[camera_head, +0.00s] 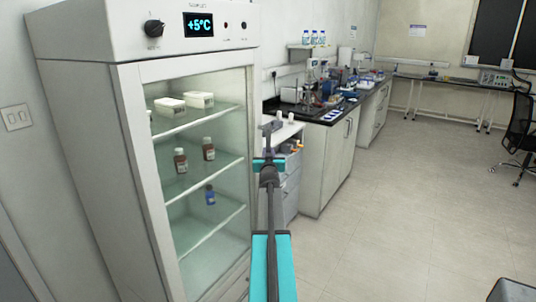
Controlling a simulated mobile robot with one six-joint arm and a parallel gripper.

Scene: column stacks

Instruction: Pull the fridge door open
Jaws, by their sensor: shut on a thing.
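The fridge (85,150) is a tall white cabinet at the left, with a display reading +5°C on top. Its glass door (136,190) has a pale frame and looks shut or nearly so. Bottles and white boxes show on shelves behind the glass. My gripper (268,132) is at the right edge of the door, at about mid-height in the picture. It is shut on the door handle, which is mostly hidden by the gripper. My dark grey and cyan arm reaches up to it from the bottom middle.
A bench with a dark top (325,112) and white cupboards runs back to the right of the fridge, crowded with lab items. A black chair (521,130) stands at the far right. The tiled floor (410,210) is clear in the middle. A dark object (515,291) shows at the bottom right corner.

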